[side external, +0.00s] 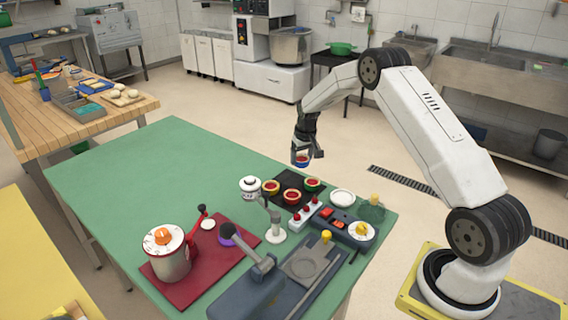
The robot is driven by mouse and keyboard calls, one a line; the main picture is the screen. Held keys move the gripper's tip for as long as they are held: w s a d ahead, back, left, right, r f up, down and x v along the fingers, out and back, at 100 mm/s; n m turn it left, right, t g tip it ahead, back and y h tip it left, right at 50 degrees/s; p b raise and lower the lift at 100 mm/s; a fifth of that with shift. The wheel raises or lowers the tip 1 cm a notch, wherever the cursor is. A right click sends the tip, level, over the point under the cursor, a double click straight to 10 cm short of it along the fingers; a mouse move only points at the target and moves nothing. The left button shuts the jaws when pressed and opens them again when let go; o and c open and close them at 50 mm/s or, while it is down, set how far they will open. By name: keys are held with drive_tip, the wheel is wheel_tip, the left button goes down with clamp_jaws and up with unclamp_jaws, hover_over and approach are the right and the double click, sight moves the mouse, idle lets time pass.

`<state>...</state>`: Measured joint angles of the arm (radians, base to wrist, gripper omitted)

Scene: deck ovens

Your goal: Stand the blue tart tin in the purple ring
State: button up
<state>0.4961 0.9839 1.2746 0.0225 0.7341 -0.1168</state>
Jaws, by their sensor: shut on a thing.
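The blue tart tin (301,163) has a red filling and hangs in the air above the back right of the green table. My gripper (308,154) is shut on it and points down. The purple ring (228,239) lies on the red mat, well to the left and nearer the camera than the gripper. A grey lever handle partly covers the ring, so its inside is hard to see.
Yellow, red and green tins (292,197) stand on a black plate below my gripper. The table's (120,180) left rear is clear.

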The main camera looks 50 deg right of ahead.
drive_tip(key=s+a+r, duration=0.4)
drive_tip(key=s, duration=0.4)
drive_tip(key=shift+s+r, duration=0.35)
drive_tip(key=shift+s, duration=0.05)
idle(0.5)
drive_tip(key=s+a+n, duration=0.2)
drive_tip(key=a, duration=1.2)
drive_tip(key=s+a+r+n, duration=0.1)
drive_tip(key=s+a+n, duration=0.1)
drive_tip(key=a, duration=1.1)
drive_tip(key=shift+s+a+n+y, duration=0.25)
drive_tip(key=shift+a+n+y, duration=0.05)
drive_tip(key=shift+a+y, duration=0.1)
drive_tip(key=shift+r, duration=0.1)
